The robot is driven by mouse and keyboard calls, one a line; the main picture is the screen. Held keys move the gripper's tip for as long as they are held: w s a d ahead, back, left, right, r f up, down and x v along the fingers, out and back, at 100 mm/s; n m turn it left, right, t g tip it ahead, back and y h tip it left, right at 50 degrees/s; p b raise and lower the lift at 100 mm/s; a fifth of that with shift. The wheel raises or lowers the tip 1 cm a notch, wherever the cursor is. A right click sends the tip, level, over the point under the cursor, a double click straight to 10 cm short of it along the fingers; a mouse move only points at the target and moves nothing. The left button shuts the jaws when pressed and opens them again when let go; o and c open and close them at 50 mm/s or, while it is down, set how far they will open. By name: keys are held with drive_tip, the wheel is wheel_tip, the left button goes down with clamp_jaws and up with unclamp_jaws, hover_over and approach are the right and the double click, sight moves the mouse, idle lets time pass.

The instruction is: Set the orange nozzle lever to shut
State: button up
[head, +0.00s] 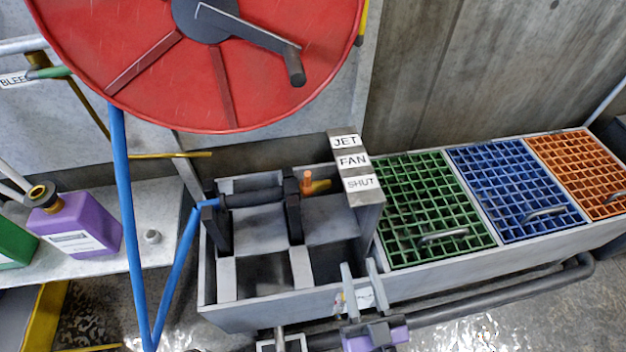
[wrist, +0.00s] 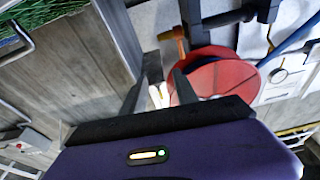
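The orange nozzle lever (head: 307,182) stands up from the nozzle (head: 255,198), which lies across dark cradle supports in a grey trough. A yellow tip (head: 321,187) points right, toward a label block with the words JET (head: 345,142), FAN (head: 353,161) and SHUT (head: 361,184). I cannot tell which word the lever lines up with. My gripper (head: 358,264) is open and empty, in front of the trough, below and right of the lever and apart from it. In the wrist view, the lever (wrist: 180,46) shows beyond my gripper's fingers (wrist: 166,70).
A blue hose (head: 122,190) hangs from the large red reel (head: 200,60) at upper left. Green (head: 428,210), blue (head: 515,190) and orange (head: 583,172) grates lie to the right. A purple jug (head: 75,228) stands on the left ledge. A dark pipe (head: 470,312) runs along the trough front.

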sight(309, 180)
drive_tip(key=shift+w+a+r+n+y+b, duration=0.25)
drive_tip(key=shift+w+a+r+n+y, duration=0.6)
drive_tip(key=shift+w+a, duration=1.65)
drive_tip(key=shift+w+a+r+n+y+b, duration=0.4)
drive_tip(key=shift+w+a+r+y, duration=0.75)
drive_tip(key=shift+w, duration=2.35)
drive_tip(key=shift+w+a+r+n+y+b, duration=0.1)
drive_tip(key=shift+w+a+r+n+y, duration=0.85)
drive_tip(key=shift+w+a, duration=1.65)
drive_tip(key=shift+w+d+r, duration=0.2)
drive_tip(key=shift+w+d, duration=0.15)
drive_tip(key=shift+d, duration=0.05)
clamp_jaws()
